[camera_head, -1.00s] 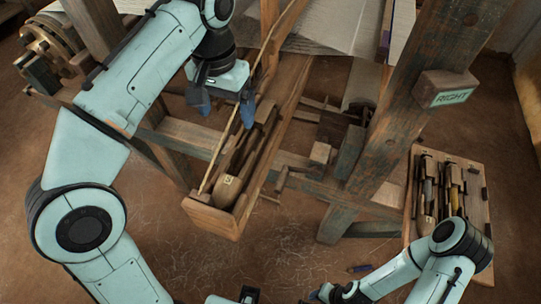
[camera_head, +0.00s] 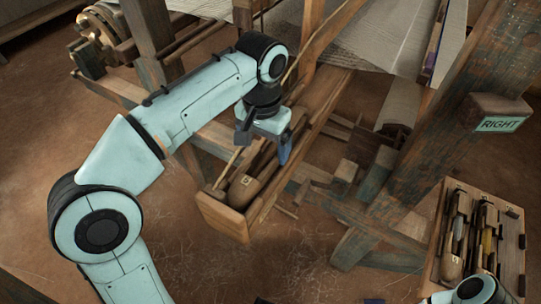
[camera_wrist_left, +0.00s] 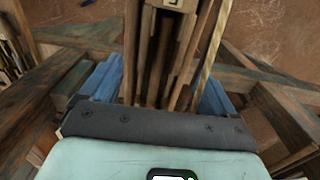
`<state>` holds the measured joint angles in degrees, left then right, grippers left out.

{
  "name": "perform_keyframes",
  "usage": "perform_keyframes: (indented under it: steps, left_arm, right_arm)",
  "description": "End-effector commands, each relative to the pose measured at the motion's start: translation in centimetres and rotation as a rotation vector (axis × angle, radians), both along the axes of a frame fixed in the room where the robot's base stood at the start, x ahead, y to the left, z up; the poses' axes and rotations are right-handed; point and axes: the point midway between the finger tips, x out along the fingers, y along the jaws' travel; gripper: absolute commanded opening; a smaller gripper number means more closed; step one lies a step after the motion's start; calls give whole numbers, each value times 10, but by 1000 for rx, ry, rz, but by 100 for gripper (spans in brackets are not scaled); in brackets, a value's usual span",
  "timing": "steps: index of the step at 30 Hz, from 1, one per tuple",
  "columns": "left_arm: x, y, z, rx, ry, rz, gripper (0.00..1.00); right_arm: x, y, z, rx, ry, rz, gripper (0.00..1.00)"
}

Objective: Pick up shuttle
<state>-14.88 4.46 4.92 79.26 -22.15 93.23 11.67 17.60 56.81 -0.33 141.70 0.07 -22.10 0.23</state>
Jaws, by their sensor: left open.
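A wooden shuttle (camera_head: 242,190) with a pale tag lies in a long wooden trough (camera_head: 221,214) at the end of the loom beam. My left gripper (camera_head: 263,148) is over this trough, open, with one finger on each side of it. In the left wrist view the open blue fingers (camera_wrist_left: 158,90) stand either side of the trough, with the shuttle (camera_wrist_left: 162,50) running between them. I cannot tell whether the fingers touch anything. Part of my right arm shows at the lower right, but its gripper does not.
A wooden board (camera_head: 513,260) with several tagged shuttles or tools lies at the right. A thick loom post (camera_head: 440,110) carries a block marked RIGHT (camera_head: 500,112). Stretched cloth (camera_head: 385,35) is behind. The floor (camera_head: 200,265) in front of the trough is open.

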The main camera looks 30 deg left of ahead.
Motion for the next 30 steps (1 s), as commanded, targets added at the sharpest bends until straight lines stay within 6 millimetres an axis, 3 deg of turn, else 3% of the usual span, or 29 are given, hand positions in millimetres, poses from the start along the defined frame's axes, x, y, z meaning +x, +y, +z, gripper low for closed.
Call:
perform_keyframes:
  steps: [1, 6, 15, 16, 17, 22, 30]
  left_arm:
    - [-3, 1, -12, 1, 5, 1, 89]
    - [-5, 1, -35, 1, 5, 1, 89]
    - [-4, 1, -39, 0, 1, 1, 89]
    - [-4, 1, -39, 0, 1, 1, 86]
    - [-4, 1, -39, 0, 1, 1, 76]
    - [-4, 1, -39, 0, 1, 1, 21]
    - [-4, 1, -38, 0, 0, 0, 19]
  right_arm:
    - [-2, 0, -6, 0, 2, 0, 43]
    - [-5, 0, -12, 0, 6, 0, 43]
    - [-5, 0, -13, 0, 6, 0, 43]
    - [-5, 0, -13, 0, 6, 0, 43]
    - [-5, 0, -13, 0, 6, 0, 43]
    - [-5, 0, -13, 0, 6, 0, 43]
    - [-5, 0, -12, 0, 6, 0, 43]
